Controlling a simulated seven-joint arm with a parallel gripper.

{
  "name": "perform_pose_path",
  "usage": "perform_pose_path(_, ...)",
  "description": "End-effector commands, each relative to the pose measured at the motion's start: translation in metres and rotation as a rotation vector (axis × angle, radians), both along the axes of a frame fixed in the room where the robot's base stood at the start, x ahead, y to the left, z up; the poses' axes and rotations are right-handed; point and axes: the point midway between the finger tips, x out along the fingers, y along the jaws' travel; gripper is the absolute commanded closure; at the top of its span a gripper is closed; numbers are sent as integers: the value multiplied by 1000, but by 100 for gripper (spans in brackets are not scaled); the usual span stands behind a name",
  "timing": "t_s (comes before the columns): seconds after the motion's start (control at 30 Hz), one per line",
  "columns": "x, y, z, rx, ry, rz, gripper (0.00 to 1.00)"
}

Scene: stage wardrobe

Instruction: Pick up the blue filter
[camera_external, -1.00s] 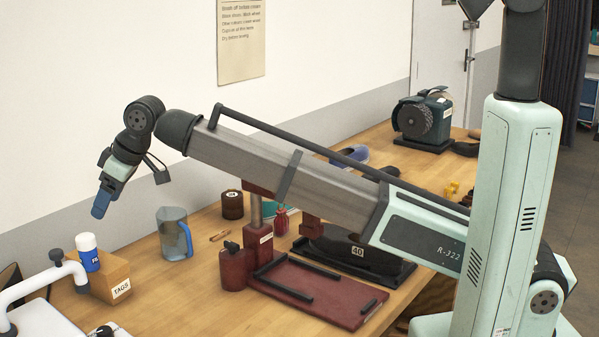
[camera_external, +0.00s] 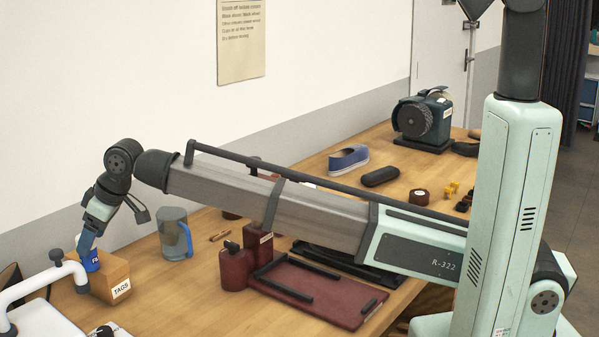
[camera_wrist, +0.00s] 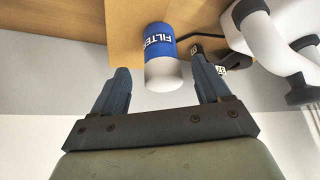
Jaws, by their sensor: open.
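The blue filter (camera_external: 92,262) is a small cylinder with a blue label and a white end. In the outside view it sits at the TAGS box (camera_external: 112,278), partly hidden by my gripper (camera_external: 87,240). In the wrist view the filter (camera_wrist: 160,58) has its white end toward my gripper (camera_wrist: 162,88). My gripper is open, and the filter shows between the lines of its two fingers, a little nearer the right one. Clear gaps show on both sides of it. I cannot tell how far the fingertips are past its white end.
A white curved tap (camera_external: 40,280) stands close left of the box; its white pipe also shows in the wrist view (camera_wrist: 255,28). A grey jug (camera_external: 174,235) stands to the right on the table.

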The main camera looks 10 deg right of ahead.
Motion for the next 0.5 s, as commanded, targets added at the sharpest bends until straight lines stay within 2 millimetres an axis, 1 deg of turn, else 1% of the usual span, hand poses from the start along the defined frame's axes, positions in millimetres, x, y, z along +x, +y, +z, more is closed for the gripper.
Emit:
perform_pose_path(0.1,-1,8,-14,-2,0,0,24)
perform_pose_path(0.3,1,20,-34,-2,0,0,24)
perform_pose_path(0.5,1,20,-36,0,0,0,24)
